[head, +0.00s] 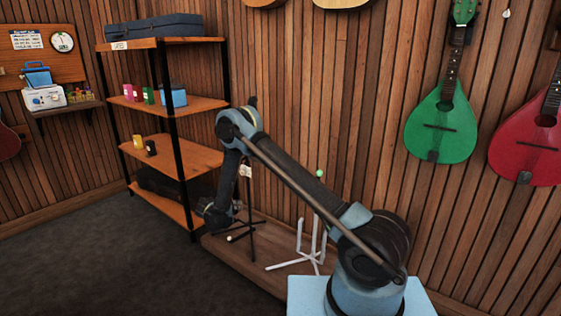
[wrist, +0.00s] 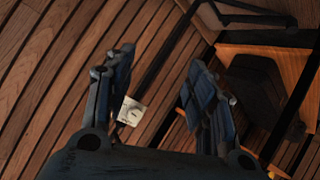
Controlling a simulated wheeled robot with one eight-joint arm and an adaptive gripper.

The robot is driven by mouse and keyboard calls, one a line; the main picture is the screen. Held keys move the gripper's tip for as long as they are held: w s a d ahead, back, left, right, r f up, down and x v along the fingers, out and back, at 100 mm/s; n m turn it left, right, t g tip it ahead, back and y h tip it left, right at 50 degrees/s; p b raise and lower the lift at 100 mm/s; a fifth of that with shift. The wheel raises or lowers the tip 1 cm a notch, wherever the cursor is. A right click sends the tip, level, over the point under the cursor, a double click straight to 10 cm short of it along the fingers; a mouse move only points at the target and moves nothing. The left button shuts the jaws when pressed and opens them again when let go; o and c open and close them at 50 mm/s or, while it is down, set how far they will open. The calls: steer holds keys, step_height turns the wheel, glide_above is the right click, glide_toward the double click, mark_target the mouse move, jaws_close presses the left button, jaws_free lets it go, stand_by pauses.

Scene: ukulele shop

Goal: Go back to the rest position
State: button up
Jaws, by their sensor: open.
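My gripper (wrist: 158,85) shows in the wrist view with its two fingers spread apart and nothing between them. In the head view my arm reaches out to the left from its base, and its end hangs low in front of the wooden shelf unit (head: 190,104). The fingers are too small and dark there to make out. Behind the fingers in the wrist view are wall slats, a dark post and a small white tag (wrist: 131,111).
A black stand (head: 248,205) and a white stand (head: 299,240) stand on a low wooden platform near my arm. A green instrument (head: 441,125) and a red one (head: 530,145) hang on the slatted wall at right. The dark floor (head: 95,265) at left is clear.

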steer(key=w+d+r+g, duration=0.2)
steer(key=d+r, duration=0.7)
steer(key=r, duration=0.3)
steer(key=s+d+r+g, duration=0.2)
steer(key=s+d+r, duration=0.3)
steer(key=d+r, duration=0.6)
steer(key=s+d+r+g, duration=0.2)
steer(key=s+d+r, duration=0.3)
steer(key=d+r, duration=0.65)
steer(key=s+d+r+g+y, duration=0.1)
steer(key=s+d+g+y, duration=0.1)
steer(key=s+d, duration=1.5)
steer(key=s+f+y, duration=0.1)
steer(key=s+f, duration=0.2)
steer(key=s, duration=0.8)
steer(key=s+d+f+m+g+y, duration=0.1)
steer(key=s+f, duration=0.2)
steer(key=s, duration=0.8)
steer(key=shift+f, duration=0.35)
